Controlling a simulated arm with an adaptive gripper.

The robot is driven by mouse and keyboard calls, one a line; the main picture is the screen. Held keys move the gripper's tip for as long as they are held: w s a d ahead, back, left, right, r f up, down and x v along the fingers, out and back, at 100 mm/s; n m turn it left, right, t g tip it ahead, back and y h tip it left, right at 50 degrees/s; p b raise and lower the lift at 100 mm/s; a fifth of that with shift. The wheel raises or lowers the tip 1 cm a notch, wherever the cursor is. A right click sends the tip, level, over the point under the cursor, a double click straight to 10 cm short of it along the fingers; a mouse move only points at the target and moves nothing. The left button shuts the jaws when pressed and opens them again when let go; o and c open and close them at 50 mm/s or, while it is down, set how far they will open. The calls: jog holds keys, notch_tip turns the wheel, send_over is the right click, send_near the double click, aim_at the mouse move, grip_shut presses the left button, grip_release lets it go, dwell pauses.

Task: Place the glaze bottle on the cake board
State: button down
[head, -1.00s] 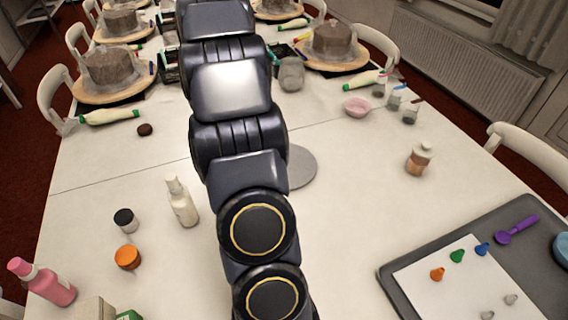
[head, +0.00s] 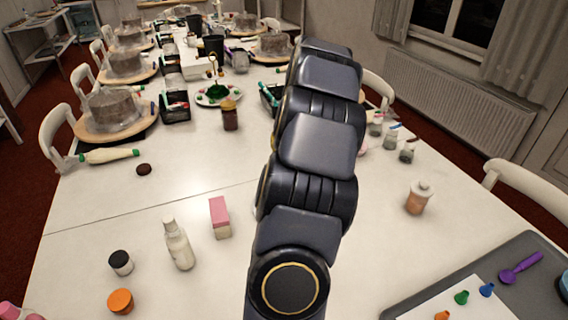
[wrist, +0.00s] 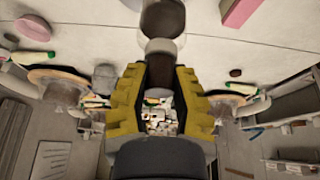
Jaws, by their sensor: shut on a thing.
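In the wrist view my gripper (wrist: 160,78) has its two yellow ribbed fingers closed on a dark brown and grey round-bodied thing (wrist: 163,20), which I take for the glaze bottle. It juts out beyond the fingertips toward the top of the picture, above the table. In the head view my arm hides the gripper and what it holds. The grey round board, which I take for the cake board, is almost wholly behind my arm in the head view. A pale edge of a round thing (wrist: 132,4) shows at the top of the wrist view.
Left of my arm stand a pink box (head: 220,217), a white bottle (head: 178,245) and two small jars. A brown jar (head: 230,115) stands farther back. An orange-brown bottle (head: 418,198) and a grey tray (head: 540,250) are at the right. Bare table lies left of centre.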

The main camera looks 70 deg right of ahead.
jog(key=w+d+f, duration=0.2)
jog(key=d+f, duration=0.3)
jog(key=f, duration=0.4)
jog(key=shift+w+d+f, duration=0.2)
jog(key=shift+d+f, duration=0.05)
jog(key=shift+d, duration=0.1)
jog(key=c, duration=1)
grip_release()
jog(key=shift+f, duration=0.15)
jog(key=v, duration=1.2)
